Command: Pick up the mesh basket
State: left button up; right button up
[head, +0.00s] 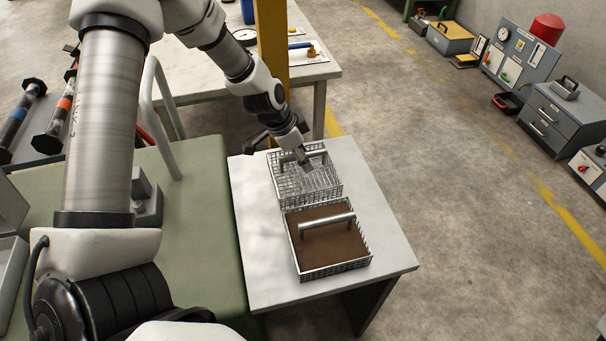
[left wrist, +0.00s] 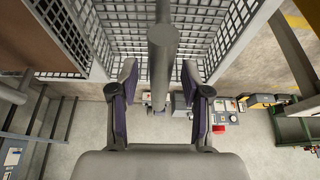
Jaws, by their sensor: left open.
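The mesh basket (head: 318,185) is an open wire basket with a metal bar handle (head: 316,154) across it. It stands on the far part of a white table. My left gripper (head: 304,158) is over this basket at its handle. In the left wrist view, the two fingers of my left gripper (left wrist: 160,78) are apart, one on each side of the grey bar handle (left wrist: 163,50). The wire grid of the mesh basket (left wrist: 205,25) shows behind the bar. I cannot tell whether either finger touches the bar. My right gripper is out of view.
A second basket (head: 330,243) with a brown inside and a bar handle stands close in front of the mesh basket. Both are on the white table (head: 258,235). A yellow post (head: 272,45) rises behind. Bare table lies left of the baskets.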

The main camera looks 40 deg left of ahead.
pick_arm(q)
grip_shut()
dwell(0.3)
jog(key=shift+r+p, duration=0.35)
jog(key=shift+p, duration=0.1)
notch_tip(320, 180, up, 6)
jog(key=shift+w+f+p, duration=0.1)
jog(key=shift+f+p, duration=0.05)
jog(key=shift+p, duration=1)
notch_tip(320, 180, up, 4)
jog(key=shift+f, duration=0.1)
jog(key=shift+r, duration=0.25)
